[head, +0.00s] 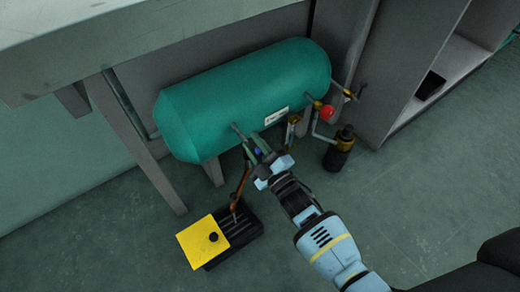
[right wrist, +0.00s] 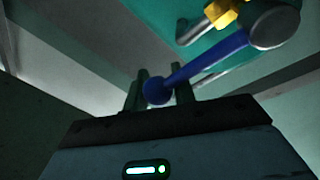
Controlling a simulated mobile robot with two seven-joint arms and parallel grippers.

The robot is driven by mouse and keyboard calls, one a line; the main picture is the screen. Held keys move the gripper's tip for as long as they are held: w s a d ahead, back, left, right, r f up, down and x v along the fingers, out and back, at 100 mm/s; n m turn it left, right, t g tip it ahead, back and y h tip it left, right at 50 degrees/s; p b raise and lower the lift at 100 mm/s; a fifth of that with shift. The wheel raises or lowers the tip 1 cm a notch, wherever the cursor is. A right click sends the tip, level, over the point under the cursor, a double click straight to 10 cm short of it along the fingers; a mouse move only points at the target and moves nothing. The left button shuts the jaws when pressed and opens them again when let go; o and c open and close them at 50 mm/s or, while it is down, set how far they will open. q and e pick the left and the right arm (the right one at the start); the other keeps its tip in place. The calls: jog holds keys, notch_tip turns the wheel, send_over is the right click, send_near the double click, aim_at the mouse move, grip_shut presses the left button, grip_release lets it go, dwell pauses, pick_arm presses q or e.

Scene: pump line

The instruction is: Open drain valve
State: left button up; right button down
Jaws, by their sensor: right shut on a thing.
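The teal tank (head: 245,95) lies on its side under the bench. In the right wrist view the drain valve has a blue lever (right wrist: 205,62) with a ball end, a silver hub (right wrist: 274,25) and a brass fitting (right wrist: 222,13). My right gripper (head: 256,150) is at the tank's lower front, with its fingers shut around the lever's ball end. It also shows in the right wrist view (right wrist: 161,88). In the head view only a small blue spot of the lever shows between the fingers, and the gripper hides most of the valve. My left gripper is not in view.
A copper pipe (head: 240,184) runs down to a black slotted tray (head: 240,240) with a yellow plate (head: 203,242) on its left. The floor in front is clear.

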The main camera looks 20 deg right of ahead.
aim_at(261, 156)
jog(key=shift+s+f+n, duration=0.15)
jog(key=shift+f+n, duration=0.15)
jog(key=shift+f, duration=0.2)
jog(key=shift+d, duration=0.15)
jog(key=c, duration=1.2)
grip_release()
jog(key=shift+c, duration=0.2)
jog(key=shift+o, duration=0.5)
jog(key=shift+r, duration=0.2)
jog(key=p+v, duration=0.2)
jog(key=v, duration=0.5)
jog(key=shift+s, duration=0.35)
jog(key=shift+d, duration=0.1)
